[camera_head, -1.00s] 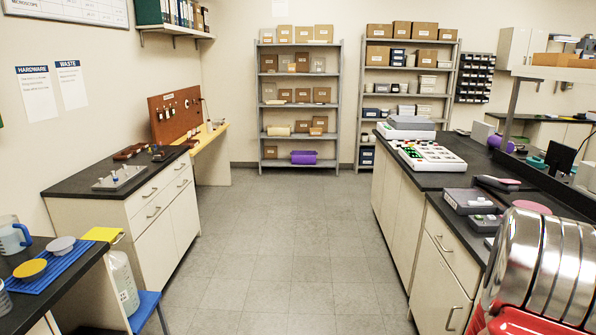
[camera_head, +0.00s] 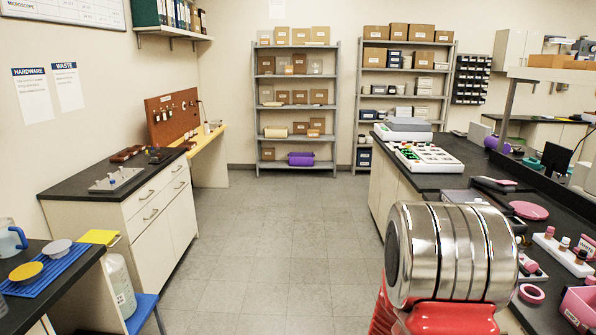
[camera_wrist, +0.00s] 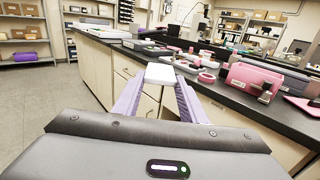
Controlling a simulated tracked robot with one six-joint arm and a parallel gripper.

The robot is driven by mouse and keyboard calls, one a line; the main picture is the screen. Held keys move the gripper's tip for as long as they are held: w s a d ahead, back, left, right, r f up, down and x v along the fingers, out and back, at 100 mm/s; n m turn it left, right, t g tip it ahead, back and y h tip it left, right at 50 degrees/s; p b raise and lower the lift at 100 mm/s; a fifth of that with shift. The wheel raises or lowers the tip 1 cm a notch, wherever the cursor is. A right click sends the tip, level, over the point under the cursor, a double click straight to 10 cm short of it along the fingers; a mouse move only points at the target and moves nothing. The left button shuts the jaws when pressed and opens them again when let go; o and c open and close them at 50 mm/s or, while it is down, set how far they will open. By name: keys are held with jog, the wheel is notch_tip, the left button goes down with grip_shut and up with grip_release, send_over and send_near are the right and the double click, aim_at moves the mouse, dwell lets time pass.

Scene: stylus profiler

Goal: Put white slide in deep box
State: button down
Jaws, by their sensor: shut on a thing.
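My gripper (camera_wrist: 162,83) shows in the wrist view, its two purple fingers pointing away from the camera. It is shut on the white slide (camera_wrist: 160,72), a flat pale piece held between the fingertips. The slide is in the air in front of the right-hand bench's cabinets. In the head view my arm's chrome and red link fills the lower right, and neither the gripper nor the slide can be seen. I cannot tell for sure which container is the deep box.
The dark right bench (camera_head: 540,314) carries a pink box (camera_head: 578,306), a pink disc (camera_head: 528,210) and a white instrument (camera_head: 429,158). A purple container (camera_head: 301,159) sits low on the back shelf. The left bench (camera_head: 75,190) stands across a clear floor aisle (camera_head: 265,240).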

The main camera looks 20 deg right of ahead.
jog(key=w+a+f+n+t+y, duration=0.1)
jog(key=w+a+n+t+y, duration=0.2)
jog(key=w+a, duration=0.5)
jog(key=w+a+n+t+y, duration=0.2)
jog(key=w+a+t, duration=0.2)
jog(key=a, duration=0.7)
jog(key=w+a+n+t+y, duration=0.1)
jog(key=a+n+y, duration=0.1)
jog(key=a, duration=0.8)
jog(key=w+a+f+n+t+y, duration=0.1)
jog(key=w+a+n+t+y, duration=0.1)
jog(key=a, duration=0.8)
jog(key=shift+w+a+n+y, duration=0.35)
jog(key=shift+n+y, duration=0.15)
jog(key=shift+y, duration=0.7)
